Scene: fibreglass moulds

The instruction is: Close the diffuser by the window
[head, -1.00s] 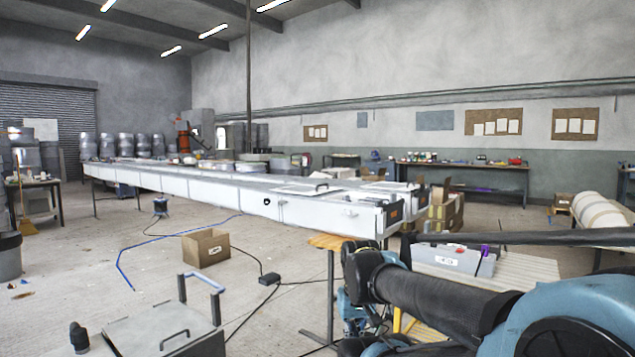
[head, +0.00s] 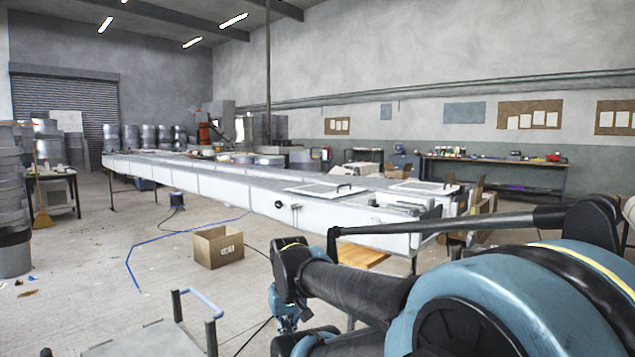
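I see no window and no thing I can surely name as the diffuser. Two flat white framed panels with dark handles lie on the long white bench-like structure (head: 230,192): a left panel (head: 318,189) and a right panel (head: 418,187). Both seem to lie flat, but they are too small to tell whether either is a diffuser or open or shut. My blue and black arm fills the lower right in front of the structure's near end. My gripper does not show clearly in the head view.
A cardboard box (head: 218,247) stands on the floor, with a blue hose (head: 130,262) and dark cables around it. A grey plate with an upright rail (head: 200,303) is close at lower left. Drums (head: 12,220) stand at far left. A workbench (head: 495,162) lines the back wall.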

